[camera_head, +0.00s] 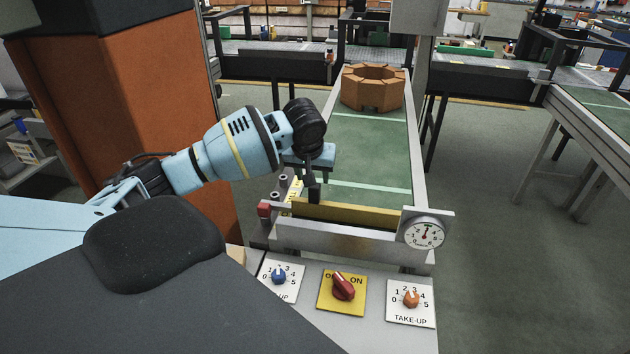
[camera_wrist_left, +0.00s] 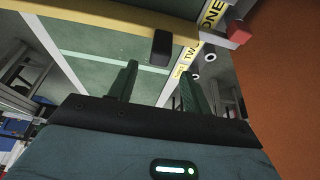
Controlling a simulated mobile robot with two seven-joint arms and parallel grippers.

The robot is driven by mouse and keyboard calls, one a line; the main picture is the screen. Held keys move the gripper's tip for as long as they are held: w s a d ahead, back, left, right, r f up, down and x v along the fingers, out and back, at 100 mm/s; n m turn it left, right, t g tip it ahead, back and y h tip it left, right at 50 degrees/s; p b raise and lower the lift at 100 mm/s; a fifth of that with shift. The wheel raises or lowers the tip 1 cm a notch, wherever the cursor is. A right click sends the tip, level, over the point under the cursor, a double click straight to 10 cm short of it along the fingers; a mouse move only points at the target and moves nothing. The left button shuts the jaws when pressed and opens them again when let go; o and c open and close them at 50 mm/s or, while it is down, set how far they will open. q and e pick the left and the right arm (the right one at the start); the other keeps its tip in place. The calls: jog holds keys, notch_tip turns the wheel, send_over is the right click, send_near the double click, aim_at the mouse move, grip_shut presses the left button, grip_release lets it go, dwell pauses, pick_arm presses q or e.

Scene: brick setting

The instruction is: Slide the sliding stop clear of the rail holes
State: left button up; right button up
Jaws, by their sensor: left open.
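A yellow bar (camera_head: 355,214), which looks like the sliding stop, lies across the near end of the green belt. A black upright grip (camera_wrist_left: 161,47) stands on it toward the left. The side rail with yellow number labels (camera_head: 296,188) and round holes (camera_wrist_left: 210,57) runs along the belt's left edge. A red block (camera_head: 264,209) sits at the rail's near end. My left gripper (camera_head: 315,178) is over the belt by the grip. In the left wrist view its open fingers (camera_wrist_left: 158,70) point toward the grip, which shows beyond and between them; contact cannot be told.
A panel with a blue knob (camera_head: 279,276), a red switch (camera_head: 343,286) and an orange knob (camera_head: 411,299) is at the front. A dial (camera_head: 425,234) stands at the right corner. A brown brick ring (camera_head: 373,88) rests on the far belt. An orange column (camera_head: 130,110) stands left.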

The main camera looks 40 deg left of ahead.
aim_at(315, 189)
pick_arm(q)
jog(key=shift+s, duration=0.1)
jog(key=shift+x, duration=3.8)
grip_shut()
